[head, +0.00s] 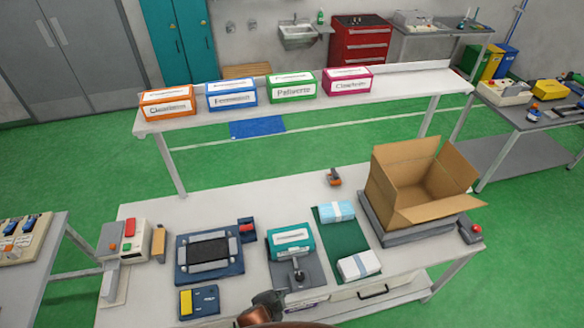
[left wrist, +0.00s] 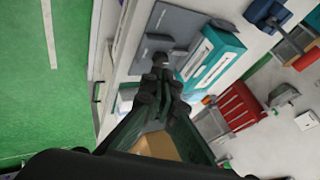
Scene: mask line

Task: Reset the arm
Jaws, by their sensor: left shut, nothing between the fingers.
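My left gripper (left wrist: 160,64) is shut and empty in the left wrist view. Its dark fingertips overlap the grey plate beside the teal box (left wrist: 210,58); I cannot tell whether they touch it. In the head view a copper and dark part of my arm shows at the bottom edge, in front of the grey plate (head: 308,278) with the teal box (head: 290,238). My right gripper is in neither view.
The worktable (head: 160,205) holds a dark blue frame fixture (head: 181,262), a yellow and blue device (head: 199,302), light blue pack (head: 337,211), white pack (head: 359,264) and open carton (head: 398,215). A shelf (head: 400,88) behind carries several labelled boxes.

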